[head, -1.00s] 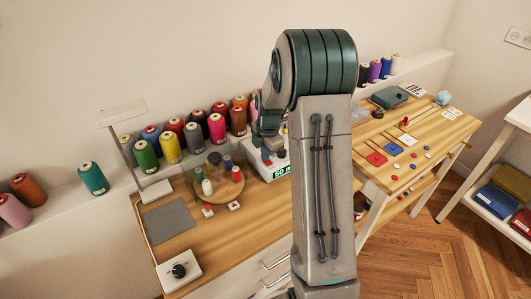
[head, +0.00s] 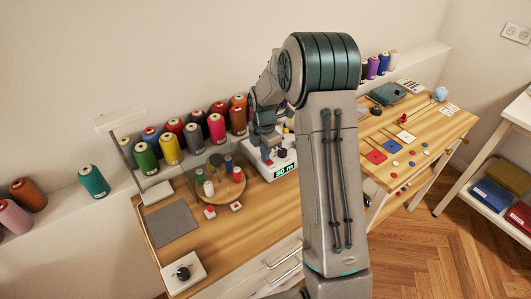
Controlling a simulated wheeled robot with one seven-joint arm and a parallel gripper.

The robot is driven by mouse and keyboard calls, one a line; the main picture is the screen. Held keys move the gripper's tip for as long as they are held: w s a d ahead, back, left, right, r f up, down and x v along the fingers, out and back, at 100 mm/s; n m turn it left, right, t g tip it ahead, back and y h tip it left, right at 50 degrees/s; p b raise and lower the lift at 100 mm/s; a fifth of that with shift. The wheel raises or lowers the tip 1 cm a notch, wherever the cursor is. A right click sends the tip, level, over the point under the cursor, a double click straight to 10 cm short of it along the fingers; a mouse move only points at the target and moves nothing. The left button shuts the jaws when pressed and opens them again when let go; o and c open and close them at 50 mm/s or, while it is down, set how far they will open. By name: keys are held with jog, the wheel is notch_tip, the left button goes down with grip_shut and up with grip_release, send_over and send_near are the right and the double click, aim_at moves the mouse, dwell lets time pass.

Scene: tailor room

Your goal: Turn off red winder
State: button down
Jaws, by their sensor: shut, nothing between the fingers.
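A white winder (head: 284,161) with a lit green display reading about "50 m" stands on the wooden table behind my arm. Small coloured parts, red, blue and dark, show on its top but are too small to tell apart, and whether a red one is on or off cannot be told. My gripper (head: 267,150) points down over the winder's left part, close to its top; contact cannot be told. Its fingers are small and partly hidden, and they look shut with nothing held. My arm covers the area to the right.
A round wooden tray (head: 213,209) with small spools stands left of the winder. Large thread cones (head: 170,149) line the ledge behind. A grey mat (head: 171,225) and a white box with a dark knob (head: 183,274) lie at left. Another table (head: 440,130) stands right.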

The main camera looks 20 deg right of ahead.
jog(key=shift+s+d+f+g, duration=0.15)
jog(key=shift+s+d+f, duration=0.1)
jog(key=shift+s, duration=0.25)
jog(key=shift+s+d+f+g, duration=0.15)
jog(key=shift+s+d+f, duration=0.05)
jog(key=shift+s, duration=0.25)
jog(key=shift+r, duration=0.1)
notch_tip(320, 180, up, 15)
jog(key=w+p, duration=0.1)
jog(key=shift+w+a+p, duration=0.15)
jog(key=shift+a+p, duration=0.2)
jog(key=shift+p, duration=0.05)
